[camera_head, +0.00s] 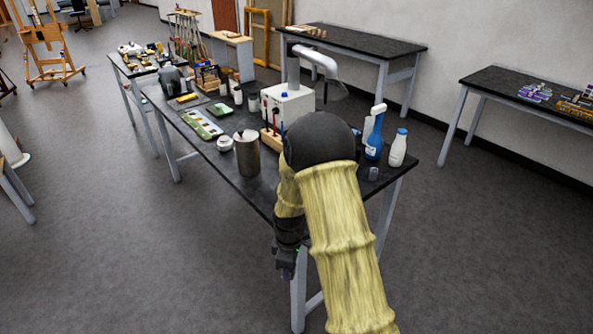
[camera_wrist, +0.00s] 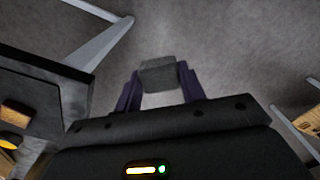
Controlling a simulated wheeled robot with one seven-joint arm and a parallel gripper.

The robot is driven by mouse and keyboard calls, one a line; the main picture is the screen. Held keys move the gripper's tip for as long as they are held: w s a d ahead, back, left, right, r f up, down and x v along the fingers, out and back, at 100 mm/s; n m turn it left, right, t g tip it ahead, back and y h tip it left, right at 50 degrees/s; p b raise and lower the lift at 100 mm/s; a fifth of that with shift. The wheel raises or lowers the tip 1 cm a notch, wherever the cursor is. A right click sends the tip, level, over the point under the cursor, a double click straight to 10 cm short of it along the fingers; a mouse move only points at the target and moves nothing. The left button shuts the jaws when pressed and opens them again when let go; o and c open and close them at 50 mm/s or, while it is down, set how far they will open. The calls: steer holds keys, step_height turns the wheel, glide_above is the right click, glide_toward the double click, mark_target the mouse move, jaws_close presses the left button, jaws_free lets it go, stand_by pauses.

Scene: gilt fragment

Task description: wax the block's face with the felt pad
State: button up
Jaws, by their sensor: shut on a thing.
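My gripper (camera_wrist: 159,88) is shut on a small grey pad (camera_wrist: 158,74), which looks like the felt pad, held between its dark purple fingers. In the head view my gripper (camera_head: 286,270) hangs low beside the front end of the long black-topped table (camera_head: 217,156), over the floor. The pad cannot be made out there. I cannot pick out the block with certainty in either view. My arm hides part of the table's near end.
A metal canister (camera_head: 247,155), a white box (camera_head: 289,104), a blue spray bottle (camera_head: 375,135) and a white bottle (camera_head: 398,149) stand on the table. The table's corner shows in the wrist view (camera_wrist: 75,88). Other tables stand behind (camera_head: 350,40) and right (camera_head: 520,100).

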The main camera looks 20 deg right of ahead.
step_height(320, 180, down, 10)
steer(key=m, duration=1.2)
steer(key=shift+s+d+r, duration=0.2)
steer(key=shift+r, duration=0.05)
